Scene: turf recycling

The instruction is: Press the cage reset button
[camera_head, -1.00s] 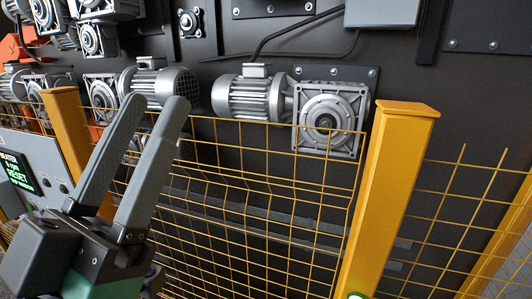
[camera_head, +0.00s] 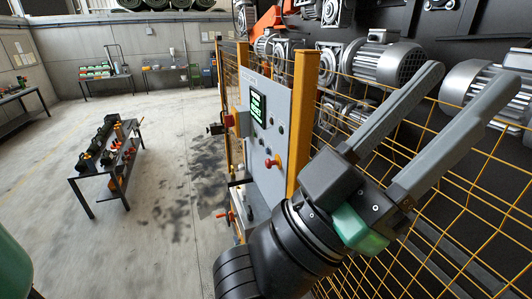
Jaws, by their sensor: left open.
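A grey control panel (camera_head: 262,160) is mounted on the yellow cage fence left of the middle. It carries a dark screen with green text (camera_head: 258,107), a red knob or button (camera_head: 272,162) low on its face, and small dark buttons (camera_head: 281,130). Which control is the cage reset button I cannot tell; the labels are too small. My left gripper (camera_head: 478,84) is open and empty, to the right of the panel and in front of the fence mesh, its fingers pointing up and right. It is apart from the panel. My right gripper is not in view.
Yellow mesh (camera_head: 400,215) and a yellow post (camera_head: 302,110) stand beside my gripper. Grey motors (camera_head: 385,62) sit behind the mesh. A black table (camera_head: 107,160) with tools stands on the open concrete floor at left. Benches line the far wall.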

